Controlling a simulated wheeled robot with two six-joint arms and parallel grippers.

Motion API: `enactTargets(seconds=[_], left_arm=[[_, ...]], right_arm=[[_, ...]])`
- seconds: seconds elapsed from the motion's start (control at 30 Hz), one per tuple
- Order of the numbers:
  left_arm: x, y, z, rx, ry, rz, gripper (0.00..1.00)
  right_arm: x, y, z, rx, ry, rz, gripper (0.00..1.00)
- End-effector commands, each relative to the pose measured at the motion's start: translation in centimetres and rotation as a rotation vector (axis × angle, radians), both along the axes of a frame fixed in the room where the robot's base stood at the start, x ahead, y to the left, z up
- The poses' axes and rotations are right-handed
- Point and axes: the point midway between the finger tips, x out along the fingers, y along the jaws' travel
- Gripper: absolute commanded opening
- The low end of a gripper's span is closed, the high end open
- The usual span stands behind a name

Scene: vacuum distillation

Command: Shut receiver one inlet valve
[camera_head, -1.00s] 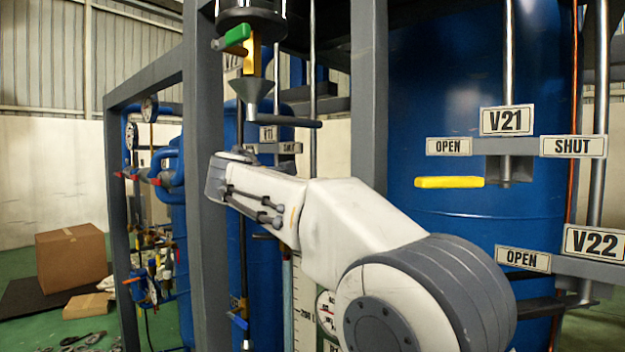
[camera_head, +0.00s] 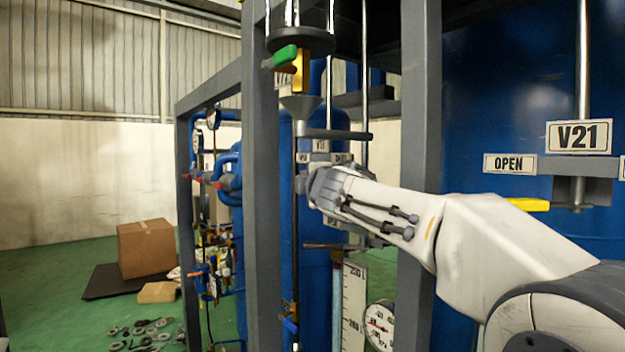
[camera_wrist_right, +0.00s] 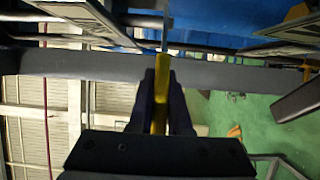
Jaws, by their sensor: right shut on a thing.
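My right gripper (camera_wrist_right: 162,72) is shut on a yellow lever handle (camera_wrist_right: 160,105) that lies between its two dark fingers. In the head view my right arm reaches in from the right, and its wrist hides the handle and fingertips. A small plate that seems to read V11 (camera_head: 321,146) shows just above the wrist. The smaller plates beside it are partly covered, so which end the handle points to cannot be told. My left gripper is in neither view.
A grey frame post (camera_head: 262,190) stands left of my wrist. A green-handled valve (camera_head: 284,57) sits above a funnel (camera_head: 300,105). At right are the V21 plate (camera_head: 579,137) and its yellow handle (camera_head: 528,204).

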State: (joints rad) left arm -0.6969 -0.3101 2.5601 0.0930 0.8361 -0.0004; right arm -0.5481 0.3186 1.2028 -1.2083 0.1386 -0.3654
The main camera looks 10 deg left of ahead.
Motion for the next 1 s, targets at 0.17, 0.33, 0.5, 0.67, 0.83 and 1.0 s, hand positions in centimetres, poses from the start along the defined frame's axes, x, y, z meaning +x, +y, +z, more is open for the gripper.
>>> enactTargets(seconds=[0.17, 0.33, 0.5, 0.67, 0.83, 1.0], left_arm=[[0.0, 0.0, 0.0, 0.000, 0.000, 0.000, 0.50], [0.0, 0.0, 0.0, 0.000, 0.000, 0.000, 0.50], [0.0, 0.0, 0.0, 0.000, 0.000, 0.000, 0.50], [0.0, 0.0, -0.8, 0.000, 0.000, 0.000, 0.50], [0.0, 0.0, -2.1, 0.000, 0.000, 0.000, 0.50], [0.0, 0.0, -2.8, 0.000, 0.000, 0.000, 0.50]], right_arm=[[0.0, 0.1, -0.2, -0.001, 0.004, 0.001, 0.28], [0.0, 0.0, -0.1, -0.001, 0.002, 0.000, 0.46], [0.0, -0.1, -0.1, 0.000, 0.001, -0.001, 0.46], [-1.1, -0.6, -0.2, 0.002, -0.001, -0.001, 0.46], [-3.8, -1.8, -0.3, 0.001, -0.002, 0.000, 0.46], [-6.0, -2.7, -0.2, 0.001, 0.000, 0.000, 0.46]])
